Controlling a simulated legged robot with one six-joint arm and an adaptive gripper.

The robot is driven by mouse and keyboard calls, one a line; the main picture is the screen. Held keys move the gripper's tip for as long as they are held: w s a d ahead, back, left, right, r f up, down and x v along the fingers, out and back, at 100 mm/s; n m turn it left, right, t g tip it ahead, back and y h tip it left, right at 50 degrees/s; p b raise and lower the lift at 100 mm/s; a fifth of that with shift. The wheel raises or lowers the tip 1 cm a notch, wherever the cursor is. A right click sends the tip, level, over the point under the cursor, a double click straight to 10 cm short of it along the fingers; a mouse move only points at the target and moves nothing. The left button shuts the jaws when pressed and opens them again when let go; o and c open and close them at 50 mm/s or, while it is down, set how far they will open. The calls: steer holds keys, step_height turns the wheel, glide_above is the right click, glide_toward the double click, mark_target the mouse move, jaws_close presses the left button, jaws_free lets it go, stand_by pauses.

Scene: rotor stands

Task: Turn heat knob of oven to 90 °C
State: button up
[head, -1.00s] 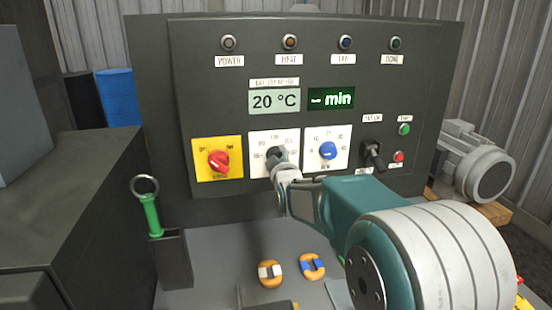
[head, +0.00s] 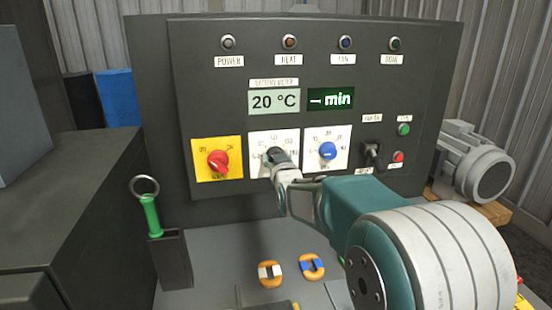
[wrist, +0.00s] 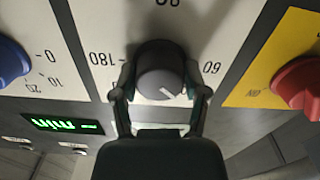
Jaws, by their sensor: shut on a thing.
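The heat knob (wrist: 162,72) is dark grey and round, on a white dial plate (wrist: 215,25). In the wrist view, which shows the panel upside down, its white pointer line points to the lower right, below the 60 mark. A 180 mark is at left; another number is cut off at the top edge. My gripper (wrist: 160,97) is shut on the knob, one finger on each side. In the head view my gripper (head: 279,162) reaches the white plate (head: 258,138) and mostly hides the knob. The temperature display (head: 274,101) reads 20 °C.
A red knob on a yellow plate (head: 233,146) is left of the heat dial, and a blue knob (head: 327,151) is right of it. A black lever switch (head: 373,154) is farther right. A green-handled tool (head: 151,214) stands in a holder at lower left.

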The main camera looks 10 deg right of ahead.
steer(key=shift+f+m, duration=0.3)
steer(key=o, duration=1.1)
steer(key=shift+o, duration=0.2)
steer(key=shift+a+r, duration=0.1)
steer(key=s, duration=1.2)
steer(key=s+f+g, duration=0.3)
steer(key=s+g, duration=0.1)
steer(key=s, duration=0.5)
steer(key=s+f+g, duration=0.3)
steer(key=s+g, duration=0.1)
steer(key=s, duration=0.6)
steer(key=s+f+m+g, duration=0.1)
steer(key=s+f+g, duration=0.2)
steer(key=s, duration=0.7)
steer(key=shift+f+g, duration=0.15)
steer(key=shift+g, duration=0.55)
